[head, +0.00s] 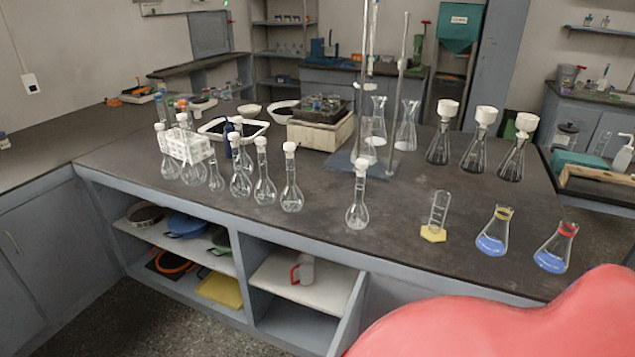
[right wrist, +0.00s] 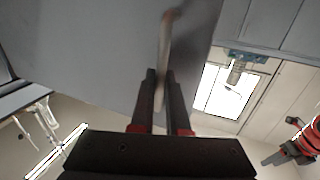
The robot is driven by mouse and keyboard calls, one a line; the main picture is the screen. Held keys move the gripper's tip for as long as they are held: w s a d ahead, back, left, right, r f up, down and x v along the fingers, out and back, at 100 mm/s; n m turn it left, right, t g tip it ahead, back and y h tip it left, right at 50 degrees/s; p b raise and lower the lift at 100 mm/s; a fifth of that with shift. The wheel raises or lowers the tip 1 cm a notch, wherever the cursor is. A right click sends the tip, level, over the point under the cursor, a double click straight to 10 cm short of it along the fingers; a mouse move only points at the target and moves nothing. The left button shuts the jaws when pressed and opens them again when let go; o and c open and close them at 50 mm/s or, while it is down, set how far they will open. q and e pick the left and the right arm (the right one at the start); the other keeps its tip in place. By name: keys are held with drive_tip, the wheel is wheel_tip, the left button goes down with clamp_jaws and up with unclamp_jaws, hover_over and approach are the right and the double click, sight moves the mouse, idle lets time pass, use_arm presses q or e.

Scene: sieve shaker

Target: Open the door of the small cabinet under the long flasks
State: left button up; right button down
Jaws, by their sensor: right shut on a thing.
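In the head view several long-necked flasks (head: 291,185) with white stoppers stand on the dark bench top. Beneath them is the small cabinet (head: 262,283), with a pale shelf inside. Its grey door (head: 350,312) stands swung outward at the right side, seen nearly edge-on, so the inside shows. In the right wrist view my right gripper (right wrist: 161,75) is shut on the upright door handle (right wrist: 167,40), against the grey door face (right wrist: 95,45). The head view does not show this grip. A red and black part at the right edge of the wrist view looks like my left gripper (right wrist: 272,159).
A white mug with a red handle (head: 303,270) sits on the cabinet shelf. Open shelves to the left hold a blue item (head: 185,225) and a yellow one (head: 220,290). Blue-filled flasks (head: 494,240) stand near the bench's front edge. Speckled floor (head: 150,325) is clear at lower left.

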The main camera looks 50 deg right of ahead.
drive_tip(key=shift+r, duration=0.3)
drive_tip(key=c, duration=1.3)
unclamp_jaws()
drive_tip(key=shift+w, duration=0.1)
drive_tip(key=shift+o, duration=0.6)
drive_tip(key=shift+f, duration=0.1)
drive_tip(key=s+b, duration=0.2)
drive_tip(key=s, duration=1.5)
drive_tip(key=shift+s+a, duration=0.3)
